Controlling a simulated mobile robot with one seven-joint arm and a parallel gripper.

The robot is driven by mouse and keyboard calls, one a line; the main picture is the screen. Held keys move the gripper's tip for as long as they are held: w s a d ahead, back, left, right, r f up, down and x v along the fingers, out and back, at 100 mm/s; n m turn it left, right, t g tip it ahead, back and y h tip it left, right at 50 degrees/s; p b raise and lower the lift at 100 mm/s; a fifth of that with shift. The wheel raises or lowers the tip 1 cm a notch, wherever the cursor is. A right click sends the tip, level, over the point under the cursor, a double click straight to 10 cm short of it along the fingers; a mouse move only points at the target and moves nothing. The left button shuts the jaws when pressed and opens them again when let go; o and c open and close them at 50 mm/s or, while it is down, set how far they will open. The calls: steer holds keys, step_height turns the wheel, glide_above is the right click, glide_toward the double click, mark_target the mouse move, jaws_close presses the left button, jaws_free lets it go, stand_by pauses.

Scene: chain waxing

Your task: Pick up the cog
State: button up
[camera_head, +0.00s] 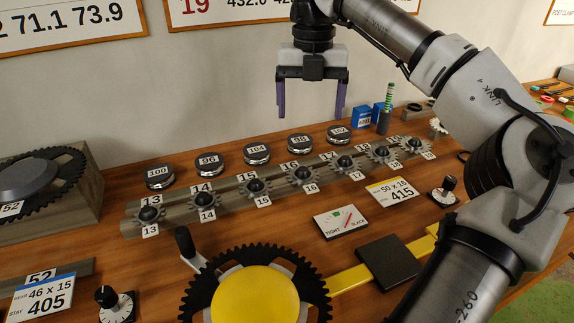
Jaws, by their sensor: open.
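Several small metal cogs sit in a row on a grey wooden rack, each on a dark round knob with number labels from 13 at the left upward. The cog labelled 13 (149,214) is at the left end, and the cog labelled 16 (303,174) is near the middle of the rack (131,229). My gripper (311,112) hangs above and behind the middle of the row, pointing down. Its two purple fingers are wide apart with nothing between them.
A large black chainring with a yellow centre (255,296) fills the front. A dark crank handle (185,243), a tight/slack gauge (342,222) and blue boxes (362,117) stand nearby. My arm covers the right side.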

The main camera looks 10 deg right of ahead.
glide_above(303, 169)
steer(key=f, duration=0.5)
steer(key=d+f, duration=0.1)
steer(key=f, duration=0.1)
steer(key=shift+f+p, duration=0.3)
steer(key=f, duration=0.1)
steer(key=f+p, duration=0.1)
steer(key=f, duration=0.1)
steer(key=a+f, duration=0.1)
steer(key=f, duration=0.1)
steer(key=shift+f+p, duration=0.2)
steer(key=shift+p, duration=0.1)
steer(key=shift+f, duration=0.35)
steer(key=shift+f, duration=0.15)
steer(key=c, duration=1.1)
steer(key=shift+o, duration=0.2)
steer(key=shift+r, duration=0.2)
step_height(303, 169, up, 20)
steer(key=b, duration=0.1)
